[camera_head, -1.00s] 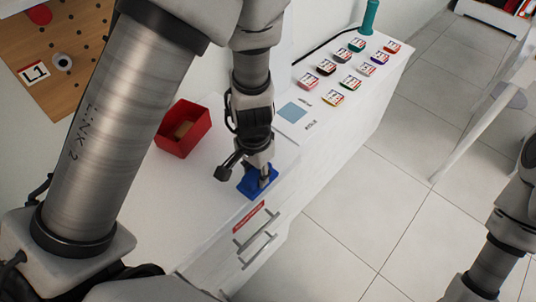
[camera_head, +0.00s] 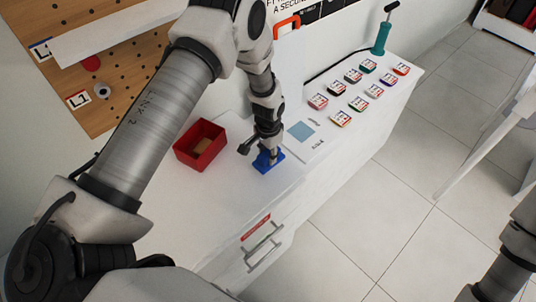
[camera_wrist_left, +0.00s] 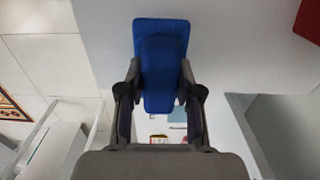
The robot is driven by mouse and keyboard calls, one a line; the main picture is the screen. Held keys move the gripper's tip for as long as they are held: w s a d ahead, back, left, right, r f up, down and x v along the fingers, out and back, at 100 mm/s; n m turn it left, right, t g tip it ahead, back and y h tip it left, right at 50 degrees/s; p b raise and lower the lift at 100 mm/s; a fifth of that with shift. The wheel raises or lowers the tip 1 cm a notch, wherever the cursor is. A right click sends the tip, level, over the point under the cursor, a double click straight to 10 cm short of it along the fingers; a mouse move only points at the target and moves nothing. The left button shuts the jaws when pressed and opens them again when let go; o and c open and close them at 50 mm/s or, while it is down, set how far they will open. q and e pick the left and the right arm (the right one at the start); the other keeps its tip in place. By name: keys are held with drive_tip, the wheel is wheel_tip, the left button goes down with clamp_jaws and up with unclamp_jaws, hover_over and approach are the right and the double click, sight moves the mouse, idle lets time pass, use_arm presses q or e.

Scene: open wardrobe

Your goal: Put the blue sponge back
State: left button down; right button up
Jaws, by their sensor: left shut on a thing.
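The blue sponge (camera_head: 268,160) is at the white cabinet top, right of the red box. It is a flat blue pad with a narrower raised block. My left gripper (camera_head: 272,155) points down at it and is shut on the raised block. In the left wrist view the sponge (camera_wrist_left: 161,28) sits between the two fingers of the left gripper (camera_wrist_left: 160,100). Whether it touches the top or hangs just above it, I cannot tell. My right gripper is out of view; only part of that arm shows at the right edge.
The red box (camera_head: 181,151) stands open left of the sponge. A light blue square (camera_head: 301,131) lies behind and right of it. Several labelled pieces (camera_head: 341,118) stand in rows farther along, before a teal pump (camera_head: 381,40). A pegboard (camera_head: 125,85) is on the wall.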

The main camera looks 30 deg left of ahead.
use_arm(q)
drive_tip(key=shift+s+f+p, duration=0.15)
drive_tip(key=shift+f+p, duration=0.15)
drive_tip(key=shift+f, duration=0.35)
drive_tip(key=shift+d+f, duration=0.1)
drive_tip(key=shift+f, duration=0.35)
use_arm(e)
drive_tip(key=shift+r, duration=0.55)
use_arm(q)
drive_tip(key=shift+f, duration=0.1)
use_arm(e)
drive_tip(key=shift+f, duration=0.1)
use_arm(q)
drive_tip(key=c, duration=0.8)
unclamp_jaws()
